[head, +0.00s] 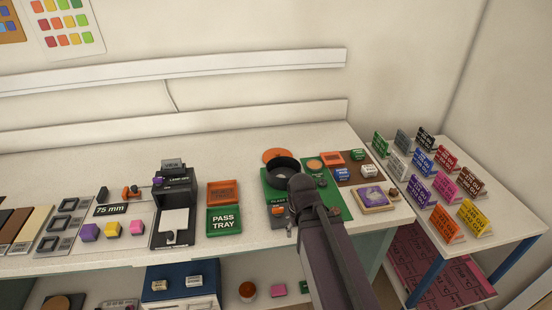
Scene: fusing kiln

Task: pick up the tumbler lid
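A flat orange disc (273,154), which looks like the tumbler lid, lies at the back of the bench just behind a dark round open tumbler drum (282,164). I cannot be certain which round piece is the lid. The drum stands on a green mat (337,208) and partly covers the disc's near edge. My gripper (296,204) is over the mat at the drum's near right side, seen from behind. My own arm hides its fingertips, so I cannot tell whether it is open or holds anything.
The orange reject tray (221,192) and green pass tray (223,222) lie left of the mat. A black gauge device (175,205) stands farther left. Small blocks and a purple-topped tile (375,197) crowd the right. Several coloured signs (445,223) stand on the side table.

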